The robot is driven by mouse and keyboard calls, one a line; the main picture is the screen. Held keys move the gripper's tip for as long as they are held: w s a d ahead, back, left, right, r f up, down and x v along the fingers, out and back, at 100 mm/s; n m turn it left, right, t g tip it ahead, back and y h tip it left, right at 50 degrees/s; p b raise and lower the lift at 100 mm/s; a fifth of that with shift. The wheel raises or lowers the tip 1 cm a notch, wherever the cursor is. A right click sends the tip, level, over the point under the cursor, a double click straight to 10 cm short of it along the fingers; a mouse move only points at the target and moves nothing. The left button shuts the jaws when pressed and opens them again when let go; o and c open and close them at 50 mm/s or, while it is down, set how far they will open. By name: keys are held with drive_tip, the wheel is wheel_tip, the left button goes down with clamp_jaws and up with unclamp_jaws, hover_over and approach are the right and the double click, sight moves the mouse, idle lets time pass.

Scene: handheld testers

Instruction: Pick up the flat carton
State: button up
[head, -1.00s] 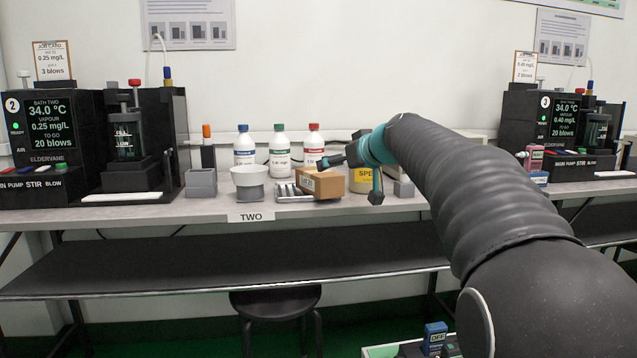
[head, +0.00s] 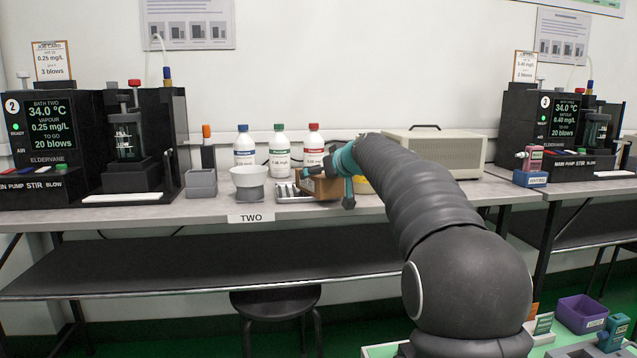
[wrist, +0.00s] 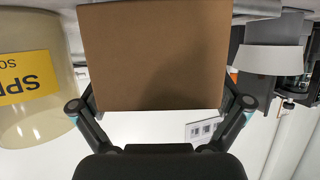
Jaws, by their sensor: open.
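The flat carton (head: 320,188) is a brown box on the bench, at the right end of a ridged grey metal tray (head: 286,193). My gripper (head: 329,186) is at the carton in the head view, with one finger over its top left and the other at its right side. In the wrist view the carton's plain brown face (wrist: 155,55) fills the upper middle. The open fingers of my gripper (wrist: 162,106) stand on either side of it. I cannot tell whether they touch it. My gripper and arm hide part of the carton in the head view.
A white bowl on a grey stand (head: 249,184) and a grey open box (head: 201,182) are left of the tray. Three capped bottles (head: 280,152) stand behind. A yellow-labelled jar (wrist: 25,85) is close beside the carton. A beige case (head: 437,152) stands to the right.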

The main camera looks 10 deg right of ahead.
drive_tip(key=c, duration=1.3)
drive_tip(key=shift+c, duration=1.1)
drive_tip(key=shift+r, duration=0.15)
